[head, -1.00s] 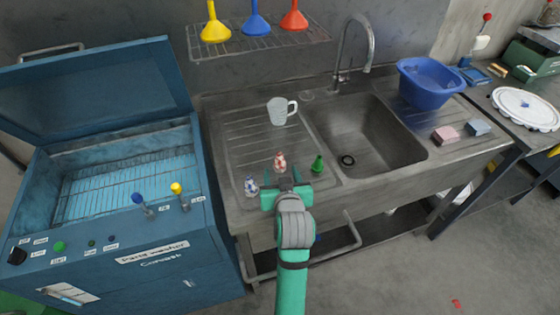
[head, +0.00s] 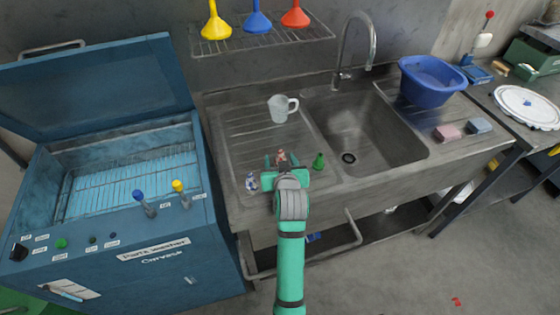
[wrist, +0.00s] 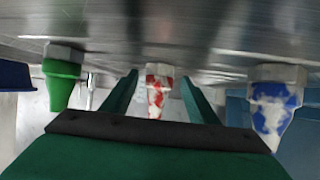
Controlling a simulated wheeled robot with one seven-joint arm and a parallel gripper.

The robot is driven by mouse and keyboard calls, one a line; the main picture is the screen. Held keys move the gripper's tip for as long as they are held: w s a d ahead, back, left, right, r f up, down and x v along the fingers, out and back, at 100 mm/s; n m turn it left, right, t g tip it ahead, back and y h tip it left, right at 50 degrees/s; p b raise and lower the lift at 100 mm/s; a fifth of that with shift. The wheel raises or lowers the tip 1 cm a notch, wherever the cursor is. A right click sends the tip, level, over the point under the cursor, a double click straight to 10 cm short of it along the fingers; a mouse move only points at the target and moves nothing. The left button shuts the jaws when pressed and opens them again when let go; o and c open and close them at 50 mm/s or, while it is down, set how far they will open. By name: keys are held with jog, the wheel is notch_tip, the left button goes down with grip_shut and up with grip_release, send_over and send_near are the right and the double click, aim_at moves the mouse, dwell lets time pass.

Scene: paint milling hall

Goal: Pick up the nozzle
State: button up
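Three nozzles stand on the sink's drainboard (head: 235,135). The red and white nozzle (head: 282,155) is in the middle, with a blue and white nozzle (head: 251,181) to its left and a green nozzle (head: 318,161) to its right in the head view. My gripper (head: 281,160) is low over the drainboard's front. In the wrist view its two green fingers stand apart, with the red and white nozzle (wrist: 158,92) between them and space on both sides. The green nozzle (wrist: 62,80) and the blue and white nozzle (wrist: 272,105) are outside the fingers. My gripper partly hides the middle nozzle in the head view.
A pale mug (head: 280,108) stands behind the nozzles. The sink basin (head: 365,135) is to the right, with a blue tub (head: 430,82) beyond it. The open parts washer (head: 110,230) stands close on the left. Funnels hang in a wire rack (head: 270,42) above.

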jog(key=c, duration=1.1)
jog(key=shift+d, duration=0.1)
